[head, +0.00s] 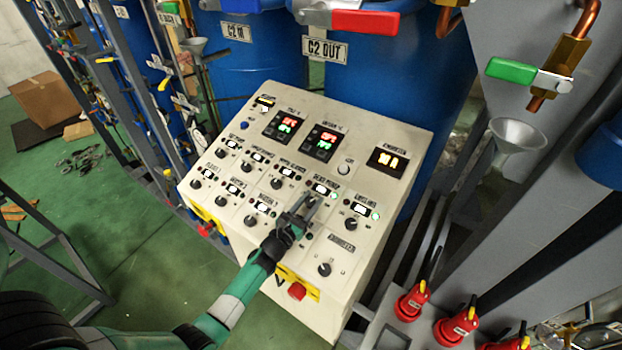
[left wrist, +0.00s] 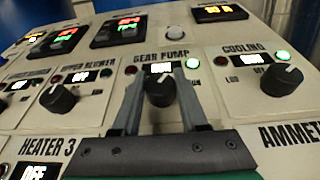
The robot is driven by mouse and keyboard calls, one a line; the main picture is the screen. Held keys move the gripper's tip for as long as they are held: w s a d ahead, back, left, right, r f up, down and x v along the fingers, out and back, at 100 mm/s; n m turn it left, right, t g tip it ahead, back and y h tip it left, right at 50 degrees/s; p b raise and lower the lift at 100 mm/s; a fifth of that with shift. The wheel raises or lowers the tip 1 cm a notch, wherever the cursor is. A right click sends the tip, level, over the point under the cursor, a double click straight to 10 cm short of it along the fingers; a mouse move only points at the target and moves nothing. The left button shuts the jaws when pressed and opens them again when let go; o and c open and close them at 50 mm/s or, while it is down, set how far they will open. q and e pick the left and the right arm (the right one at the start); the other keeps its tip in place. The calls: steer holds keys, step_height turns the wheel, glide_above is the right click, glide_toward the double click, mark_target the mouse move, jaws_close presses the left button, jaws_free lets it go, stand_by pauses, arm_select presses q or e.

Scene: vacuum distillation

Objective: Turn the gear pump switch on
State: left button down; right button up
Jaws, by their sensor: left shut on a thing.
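The gear pump switch (left wrist: 159,90) is a black rotary knob on the sloped cream control panel (head: 345,118), under the label GEAR PUMP. My left gripper (left wrist: 160,92) is shut on this knob, with one grey finger on each side of it. In the head view my left gripper (head: 305,204) reaches the panel from below, and its fingers mostly hide the knob. Above the knob is a small lit display (left wrist: 160,68) whose text I cannot read surely. A green lamp (left wrist: 193,62) glows to its right. My right gripper is not in view.
The cooling knob (left wrist: 285,79) is close on the right, also with a lit green lamp. The upper blower knob (left wrist: 58,98) is on the left. Red emergency buttons (head: 297,291) sit on the panel's front.

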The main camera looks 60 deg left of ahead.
arm_select(q)
steer(key=shift+s+a+r+m+t+h+p, duration=0.1)
steer(key=shift+a+r+m+t+h+p, duration=0.15)
steer(key=shift+r+m+h+p, duration=0.35)
steer(key=shift+f+m+t+h+p, duration=0.2)
steer(key=shift+m+t+h+p, duration=0.1)
steer(key=shift+m+t+h, duration=0.2)
steer(key=shift+d+f+m+t+h, duration=0.1)
steer(key=shift+f+m+t+h, duration=0.15)
steer(key=shift+m+h, duration=0.85)
steer(key=shift+d+m+h+b, duration=0.1)
steer(key=shift+m+h+b, duration=0.25)
steer(key=shift+m+h, duration=1.15)
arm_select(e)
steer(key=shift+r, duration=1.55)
arm_select(q)
steer(key=shift+t+h, duration=0.3)
steer(key=shift+h, duration=0.1)
steer(key=shift+c, duration=2.2)
jaws_free()
steer(key=shift+d+f, duration=0.1)
